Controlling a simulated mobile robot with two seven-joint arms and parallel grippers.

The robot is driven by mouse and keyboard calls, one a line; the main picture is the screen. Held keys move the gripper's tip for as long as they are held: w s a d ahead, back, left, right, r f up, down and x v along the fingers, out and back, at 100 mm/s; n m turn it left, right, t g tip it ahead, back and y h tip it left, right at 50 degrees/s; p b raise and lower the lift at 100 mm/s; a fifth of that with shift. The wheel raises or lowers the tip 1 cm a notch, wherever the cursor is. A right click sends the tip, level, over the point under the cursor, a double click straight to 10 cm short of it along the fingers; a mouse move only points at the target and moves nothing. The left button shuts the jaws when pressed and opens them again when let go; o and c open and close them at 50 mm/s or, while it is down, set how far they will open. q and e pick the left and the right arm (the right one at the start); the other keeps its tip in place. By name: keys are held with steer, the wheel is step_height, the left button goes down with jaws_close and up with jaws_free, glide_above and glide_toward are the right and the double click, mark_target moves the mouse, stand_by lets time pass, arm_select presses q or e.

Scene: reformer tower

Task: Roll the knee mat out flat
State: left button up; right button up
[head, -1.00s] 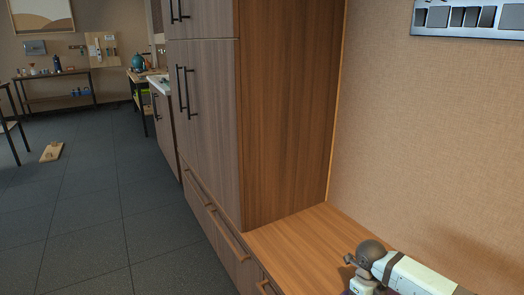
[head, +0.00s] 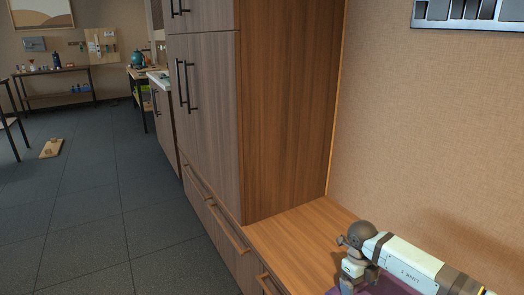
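A flat-looking purple piece (head: 392,286) shows at the bottom right edge, on or above the wooden bench top. It may be the knee mat, but most of it is cut off by the frame. My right arm comes in from the right over it, and its wrist end points down at the purple piece's left edge. The fingers of my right gripper cannot be made out, nor whether they touch the purple piece. My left gripper is not in view.
The wooden bench top (head: 300,235) is bare beside a tall cabinet (head: 205,120). Drawers with bar handles (head: 228,228) run below. The dark tiled floor (head: 90,225) on the left is mostly clear.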

steer(key=shift+s+d+f, duration=0.1)
steer(key=shift+s+f, duration=0.2)
steer(key=shift+f, duration=0.35)
steer(key=shift+s+d+p, duration=0.25)
steer(key=shift+s+p, duration=0.1)
steer(key=shift+p, duration=0.2)
steer(key=shift+s+d+f, duration=0.15)
steer(key=shift+s, duration=0.25)
arm_select(q)
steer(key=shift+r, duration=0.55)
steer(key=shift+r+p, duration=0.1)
steer(key=shift+p, duration=0.2)
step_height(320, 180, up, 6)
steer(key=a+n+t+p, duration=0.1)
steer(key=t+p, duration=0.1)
steer(key=p, duration=0.5)
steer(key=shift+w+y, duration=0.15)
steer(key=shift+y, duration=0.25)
arm_select(e)
step_height(320, 180, up, 9)
steer(key=shift+w+r, duration=0.2)
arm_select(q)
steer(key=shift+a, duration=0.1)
